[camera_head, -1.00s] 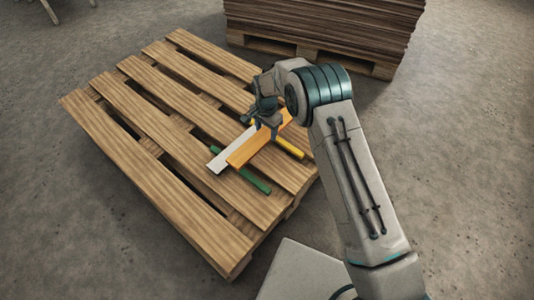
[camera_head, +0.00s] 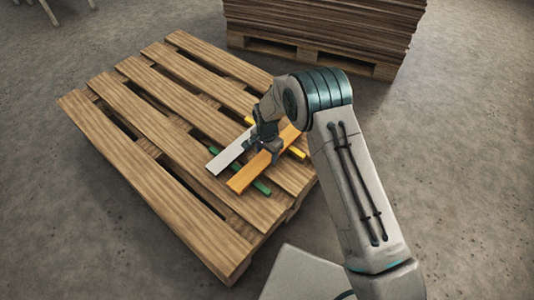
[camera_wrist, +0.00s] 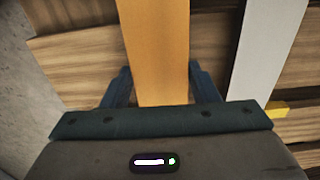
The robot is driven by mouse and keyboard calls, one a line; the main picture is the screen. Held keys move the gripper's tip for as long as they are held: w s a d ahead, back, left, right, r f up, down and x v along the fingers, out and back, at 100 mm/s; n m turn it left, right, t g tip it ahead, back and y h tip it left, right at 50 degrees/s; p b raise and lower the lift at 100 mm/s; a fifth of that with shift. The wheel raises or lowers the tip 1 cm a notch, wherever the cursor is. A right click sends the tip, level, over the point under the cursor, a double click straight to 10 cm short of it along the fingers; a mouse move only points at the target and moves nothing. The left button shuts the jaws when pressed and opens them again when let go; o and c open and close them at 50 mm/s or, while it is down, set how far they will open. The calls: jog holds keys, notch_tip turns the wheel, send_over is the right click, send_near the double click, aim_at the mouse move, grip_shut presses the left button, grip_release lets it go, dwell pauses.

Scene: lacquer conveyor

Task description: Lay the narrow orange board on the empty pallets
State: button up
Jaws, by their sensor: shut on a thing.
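The narrow orange board (camera_head: 246,179) is between the fingers of my gripper (camera_head: 265,148), which is shut on it. In the wrist view the orange board (camera_wrist: 155,50) runs away from me between the two dark fingers (camera_wrist: 158,88). It is over the near right part of the wooden pallet (camera_head: 120,130); I cannot tell whether it touches anything below. A white board (camera_head: 229,157) lies beside it, roughly parallel, with a gap between them. A green strip (camera_head: 262,188) and a yellow strip (camera_head: 297,152) lie crosswise under or near the boards, partly hidden.
A tall stack of dark brown sheets (camera_head: 330,18) stands on another pallet (camera_head: 300,52) at the back. The left and far slats of the near pallet are bare. Open concrete floor (camera_head: 460,170) lies to the right.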

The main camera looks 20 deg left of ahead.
aim_at(267, 156)
jog(key=shift+f, duration=0.25)
jog(key=o, duration=1.1)
jog(key=shift+r, duration=0.15)
notch_tip(267, 156, up, 12)
jog(key=p, duration=0.4)
jog(key=shift+d+r, duration=0.1)
jog(key=shift+r, duration=0.1)
